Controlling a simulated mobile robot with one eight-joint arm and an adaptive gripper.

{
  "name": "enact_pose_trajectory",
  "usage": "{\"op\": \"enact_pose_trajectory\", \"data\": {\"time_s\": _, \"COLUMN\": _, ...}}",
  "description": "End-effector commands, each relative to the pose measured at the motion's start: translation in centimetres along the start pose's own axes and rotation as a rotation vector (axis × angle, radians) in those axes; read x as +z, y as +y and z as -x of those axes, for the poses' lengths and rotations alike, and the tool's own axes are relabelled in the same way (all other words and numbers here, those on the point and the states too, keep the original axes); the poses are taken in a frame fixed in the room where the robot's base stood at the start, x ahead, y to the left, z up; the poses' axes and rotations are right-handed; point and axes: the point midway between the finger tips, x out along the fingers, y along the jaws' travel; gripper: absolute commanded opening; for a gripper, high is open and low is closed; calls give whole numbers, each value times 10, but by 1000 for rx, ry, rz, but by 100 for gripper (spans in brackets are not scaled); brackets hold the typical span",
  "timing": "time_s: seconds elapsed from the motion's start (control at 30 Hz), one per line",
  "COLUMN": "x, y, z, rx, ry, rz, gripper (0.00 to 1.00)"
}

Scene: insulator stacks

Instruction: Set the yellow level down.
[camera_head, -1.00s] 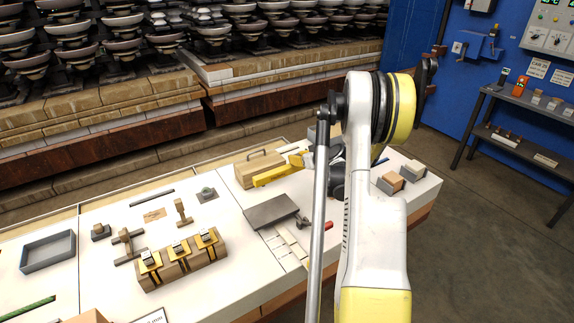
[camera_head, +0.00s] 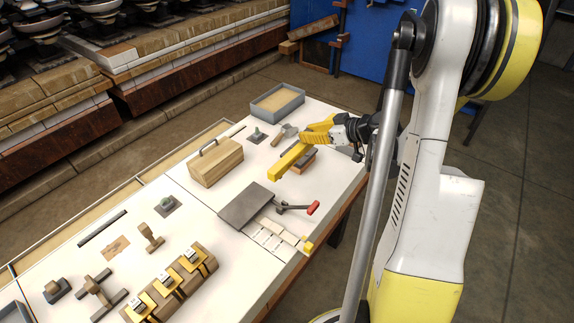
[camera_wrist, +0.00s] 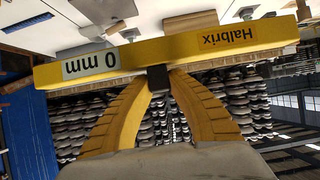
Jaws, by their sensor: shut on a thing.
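The yellow level (camera_head: 290,163) is a long bar, held in my gripper (camera_head: 320,131) over the right part of the white table (camera_head: 233,280). It slants from upper right to lower left, above or in front of a small brown-topped block (camera_head: 304,161). In the wrist view the level (camera_wrist: 200,48) spans the picture, with "Halbrix" and a "0 mm" label upside down. My yellow fingers (camera_wrist: 160,77) meet at its middle, shut on it. I cannot tell the exact gap between level and table.
A wooden box with a handle (camera_head: 216,165) stands left of the level. A grey plate (camera_head: 247,205) and a red-handled tool (camera_head: 312,208) lie nearer me. A grey tray (camera_head: 278,103) and a mallet (camera_head: 284,134) lie behind. Some white table shows between box and level.

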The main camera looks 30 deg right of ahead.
Motion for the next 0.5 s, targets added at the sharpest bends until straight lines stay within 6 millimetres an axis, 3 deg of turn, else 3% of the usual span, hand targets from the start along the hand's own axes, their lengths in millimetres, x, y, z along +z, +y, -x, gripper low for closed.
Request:
{"op": "enact_pose_trajectory", "data": {"time_s": 0.3, "x": 12, "y": -40, "z": -81, "rx": -5, "ry": 1, "rz": 2, "gripper": 0}}
{"op": "enact_pose_trajectory", "data": {"time_s": 0.5, "x": 14, "y": -53, "z": -109, "rx": -1, "ry": 0, "rz": 1, "gripper": 0}}
